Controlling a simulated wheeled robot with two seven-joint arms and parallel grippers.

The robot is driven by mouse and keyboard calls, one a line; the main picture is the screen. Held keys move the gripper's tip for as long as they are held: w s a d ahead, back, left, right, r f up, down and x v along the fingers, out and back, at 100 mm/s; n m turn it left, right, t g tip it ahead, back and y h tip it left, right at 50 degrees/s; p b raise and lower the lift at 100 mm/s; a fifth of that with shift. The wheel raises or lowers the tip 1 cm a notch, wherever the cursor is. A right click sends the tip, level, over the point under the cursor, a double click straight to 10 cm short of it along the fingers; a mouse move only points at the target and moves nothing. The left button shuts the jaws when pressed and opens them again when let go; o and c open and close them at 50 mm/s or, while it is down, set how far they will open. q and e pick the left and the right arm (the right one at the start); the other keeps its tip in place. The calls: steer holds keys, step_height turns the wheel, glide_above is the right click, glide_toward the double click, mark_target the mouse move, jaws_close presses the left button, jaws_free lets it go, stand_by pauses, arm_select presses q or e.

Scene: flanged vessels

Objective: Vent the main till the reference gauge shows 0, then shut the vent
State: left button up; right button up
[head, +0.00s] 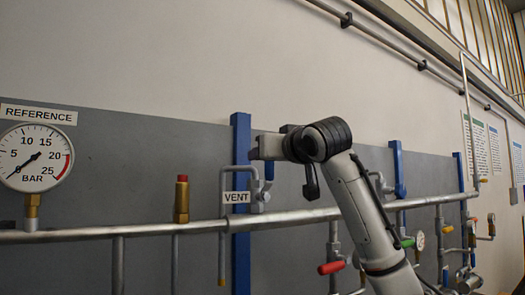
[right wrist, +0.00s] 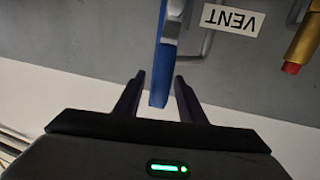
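The reference gauge (head: 35,157) is at the left in the head view, and its needle points to the lower left, at about the 0 end of the scale. The VENT label (head: 237,197) hangs by a vent valve (head: 259,196) with a blue handle (head: 268,171). The label is upside down in the right wrist view (right wrist: 231,18). My right gripper (right wrist: 159,79) is open, its fingers apart, with blue visible between or beyond them. In the head view my right arm's end is just above the vent valve. Contact with the handle cannot be told. My left gripper is out of view.
A long grey main pipe (head: 150,232) runs across the wall. A brass fitting with a red cap (head: 182,200) stands left of the vent. A blue post (head: 241,140) is behind the label. A red-handled valve (head: 331,267) and a green handle (head: 408,243) are lower right.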

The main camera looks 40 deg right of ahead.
steer(key=shift+x, duration=1.05)
steer(key=shift+c, duration=0.2)
jaws_close()
steer(key=shift+s, duration=0.1)
